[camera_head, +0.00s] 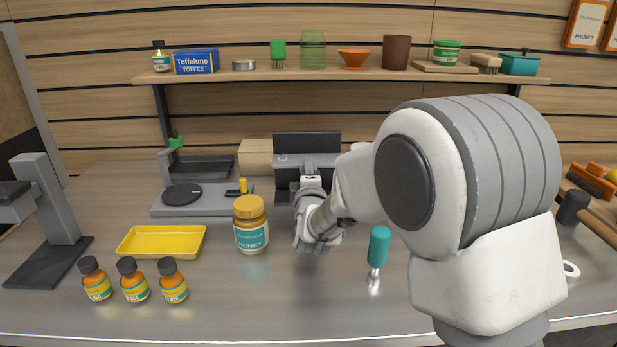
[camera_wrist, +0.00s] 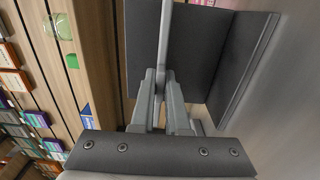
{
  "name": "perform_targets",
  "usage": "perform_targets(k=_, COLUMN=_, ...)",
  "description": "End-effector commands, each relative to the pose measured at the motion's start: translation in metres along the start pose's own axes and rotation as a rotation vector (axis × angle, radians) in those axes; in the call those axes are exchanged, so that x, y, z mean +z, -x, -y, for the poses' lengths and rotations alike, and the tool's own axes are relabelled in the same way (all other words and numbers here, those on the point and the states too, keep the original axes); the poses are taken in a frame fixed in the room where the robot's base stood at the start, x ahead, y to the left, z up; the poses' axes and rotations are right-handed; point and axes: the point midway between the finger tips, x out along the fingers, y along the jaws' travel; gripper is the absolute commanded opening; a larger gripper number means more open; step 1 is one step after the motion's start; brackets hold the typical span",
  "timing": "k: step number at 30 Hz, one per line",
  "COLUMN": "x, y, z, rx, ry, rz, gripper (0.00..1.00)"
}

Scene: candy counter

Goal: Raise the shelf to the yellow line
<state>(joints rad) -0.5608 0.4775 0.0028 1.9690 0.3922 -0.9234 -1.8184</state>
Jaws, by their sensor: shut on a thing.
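A dark grey unit (camera_head: 307,141) with an upright back stands at the back middle of the counter. A lighter grey shelf edge (camera_head: 288,161) crosses its front. My gripper (camera_head: 310,180) is at the front of this unit, partly hidden by my own arm. In the wrist view my gripper (camera_wrist: 165,80) is shut on a thin light grey bar or edge (camera_wrist: 166,35), which stands out from dark panels (camera_wrist: 200,45). I cannot make out a yellow line on the unit in either view.
A honey jar (camera_head: 250,226) stands just left of my gripper. A grey scale-like device (camera_head: 190,195), a yellow tray (camera_head: 162,240) and small bottles (camera_head: 133,282) are farther left. A teal-handled tool (camera_head: 379,247) stands right. A loaded wooden shelf (camera_head: 340,75) runs above.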

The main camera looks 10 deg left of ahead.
Motion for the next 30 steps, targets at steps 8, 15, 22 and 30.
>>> perform_targets(k=8, x=0.0, y=0.001, z=0.006, rx=-0.009, ry=0.0, rz=0.0, gripper=0.23)
perform_targets(k=15, x=0.0, y=0.001, z=0.006, rx=-0.009, ry=0.001, rz=0.0, gripper=0.42)
perform_targets(k=22, x=0.0, y=0.004, z=0.005, rx=-0.009, ry=0.001, rz=-0.001, gripper=0.42)
perform_targets(k=30, x=-0.001, y=0.041, z=0.004, rx=-0.009, ry=0.002, rz=-0.002, gripper=0.42)
